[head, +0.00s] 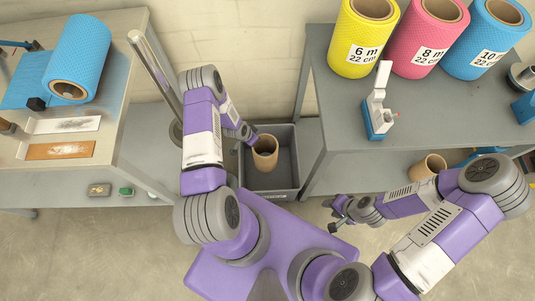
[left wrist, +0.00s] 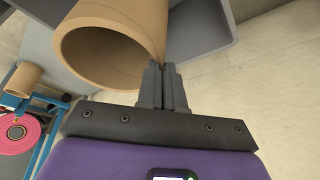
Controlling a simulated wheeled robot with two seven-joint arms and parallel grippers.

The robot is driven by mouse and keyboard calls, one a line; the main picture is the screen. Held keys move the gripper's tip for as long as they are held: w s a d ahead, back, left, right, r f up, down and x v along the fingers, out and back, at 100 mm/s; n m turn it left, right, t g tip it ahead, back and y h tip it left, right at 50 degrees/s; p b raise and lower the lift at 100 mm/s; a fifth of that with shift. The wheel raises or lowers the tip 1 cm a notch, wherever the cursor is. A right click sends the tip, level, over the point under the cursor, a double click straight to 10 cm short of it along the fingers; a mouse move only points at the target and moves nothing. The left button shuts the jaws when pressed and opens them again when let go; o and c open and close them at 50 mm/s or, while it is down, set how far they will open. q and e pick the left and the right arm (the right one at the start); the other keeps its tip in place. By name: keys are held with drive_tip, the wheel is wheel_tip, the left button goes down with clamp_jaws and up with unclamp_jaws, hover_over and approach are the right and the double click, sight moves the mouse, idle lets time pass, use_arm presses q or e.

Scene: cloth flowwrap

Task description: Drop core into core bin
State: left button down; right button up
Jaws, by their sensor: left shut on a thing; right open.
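A brown cardboard core (head: 265,155) is at the grey core bin (head: 271,194), over its opening in the head view. My left gripper (head: 255,141) is shut on the core's wall. In the left wrist view the core (left wrist: 120,14) is large, with its open end towards the camera, and the left fingertips (left wrist: 162,68) pinch its rim. Behind it shows the grey bin (left wrist: 215,30). How high the core is above the bin's floor I cannot tell. My right gripper (head: 335,215) is open and empty, low in front of the right table.
A second core (head: 430,167) stands on the right table's lower shelf. Yellow (head: 362,38), pink (head: 430,38) and blue (head: 484,40) rolls stand on the right table (head: 420,110). The left bench (head: 105,100) holds another blue roll (head: 78,55). The bin stands between both.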

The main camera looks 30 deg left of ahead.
use_arm(q)
drive_tip(key=shift+r, duration=0.1)
drive_tip(key=c, duration=1.2)
unclamp_jaws()
drive_tip(key=p+v, duration=0.6)
drive_tip(key=v, duration=0.1)
drive_tip(key=shift+r, duration=0.25)
drive_tip(key=s+d+r+n+g+h+p, duration=0.1)
drive_tip(key=s+d+r+n, duration=0.1)
drive_tip(key=s+d+r, duration=0.2)
drive_tip(key=s+d+r+n+g+h, duration=0.1)
drive_tip(key=s+d+r, duration=0.3)
drive_tip(key=d, duration=0.7)
drive_tip(key=s+d+r+n+g+h+p, duration=0.1)
drive_tip(key=s+d+r+n, duration=0.2)
drive_tip(key=s+d+r, duration=0.2)
drive_tip(key=shift+d+r+g+p, duration=0.3)
drive_tip(key=shift+d+r+g, duration=0.1)
drive_tip(key=shift+d+r, duration=0.7)
